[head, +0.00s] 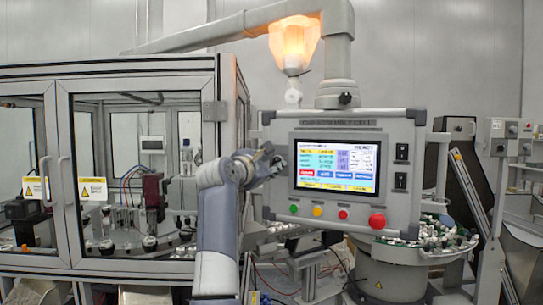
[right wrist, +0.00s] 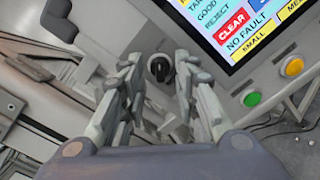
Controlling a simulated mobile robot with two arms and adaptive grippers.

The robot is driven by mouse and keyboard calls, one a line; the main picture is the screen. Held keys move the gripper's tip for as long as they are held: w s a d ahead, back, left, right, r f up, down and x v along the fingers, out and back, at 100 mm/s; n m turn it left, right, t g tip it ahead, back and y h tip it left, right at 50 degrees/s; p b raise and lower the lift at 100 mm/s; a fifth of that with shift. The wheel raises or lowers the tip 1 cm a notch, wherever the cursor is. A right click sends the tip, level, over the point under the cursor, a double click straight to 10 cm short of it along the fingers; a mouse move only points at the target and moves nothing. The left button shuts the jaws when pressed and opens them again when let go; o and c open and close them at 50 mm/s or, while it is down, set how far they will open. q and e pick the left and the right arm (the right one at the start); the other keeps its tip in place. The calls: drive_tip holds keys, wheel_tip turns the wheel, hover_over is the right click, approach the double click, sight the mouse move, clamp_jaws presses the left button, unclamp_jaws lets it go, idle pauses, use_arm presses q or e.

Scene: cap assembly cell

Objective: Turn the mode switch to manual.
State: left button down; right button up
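The control panel (head: 335,205) hangs upright in the head view with a lit touch screen (head: 337,166). A black rotary knob (right wrist: 159,68), which looks like the mode switch, sits left of the screen in the right wrist view. In the head view my gripper hides that spot. My right gripper (head: 274,163) is at the panel's left edge. In the right wrist view its fingers are spread, one on each side of the knob, with visible gaps. I cannot tell which way the knob points. My left gripper is out of view.
Green, yellow and red buttons and a red emergency stop (head: 377,221) line the panel's bottom. Two black switches (head: 402,152) sit right of the screen. A glazed machine enclosure (head: 60,167) stands close on the left. A parts bowl (head: 425,250) stands behind at right.

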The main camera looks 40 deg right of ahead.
drive_tip(key=shift+w+d, duration=0.1)
drive_tip(key=shift+d, duration=0.15)
clamp_jaws()
